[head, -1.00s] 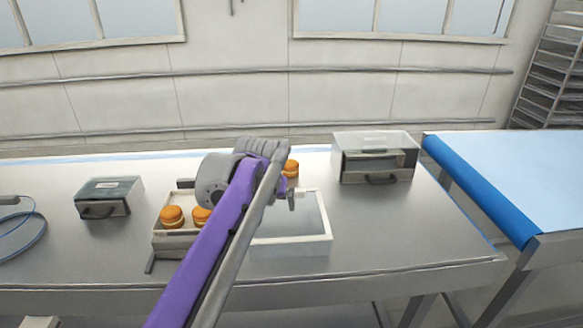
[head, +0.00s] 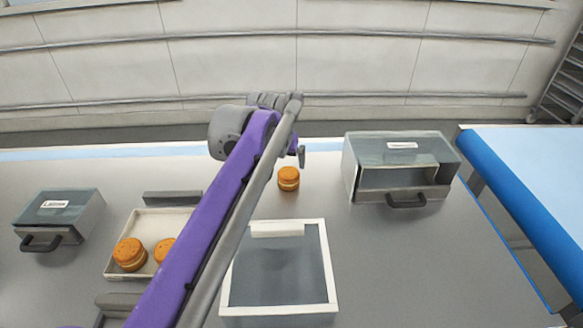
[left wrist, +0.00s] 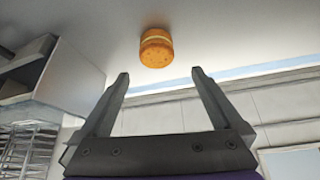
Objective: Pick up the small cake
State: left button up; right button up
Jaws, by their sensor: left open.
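A small round orange-brown cake with a pale filling line (head: 288,179) stands alone on the grey table, behind the white-framed tray. It also shows in the left wrist view (left wrist: 156,48), beyond the fingertips and midway between them. My left gripper (left wrist: 160,77) is open and empty, and apart from the cake. In the head view my left gripper (head: 301,157) is mostly hidden behind my purple arm, just above and behind the cake. Two similar cakes (head: 130,254) sit in a cream tray (head: 118,277) at the left, partly covered by my arm. My right gripper is not in view.
A white-framed tray with a dark glassy inside (head: 331,290) lies in front of the lone cake. A glass-topped case with a handle (head: 352,160) stands to the right, a smaller one (head: 66,215) at the far left. A blue-edged table (head: 520,200) is at the right.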

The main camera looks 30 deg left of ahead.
aim_at(288, 173)
pick_arm(q)
jog(key=x, duration=0.4)
jog(key=shift+s+f, duration=0.15)
jog(key=shift+f, duration=0.1)
jog(key=x, duration=0.6)
jog(key=shift+d+r, duration=0.1)
jog(key=shift+d, duration=0.15)
jog(key=c, duration=0.8)
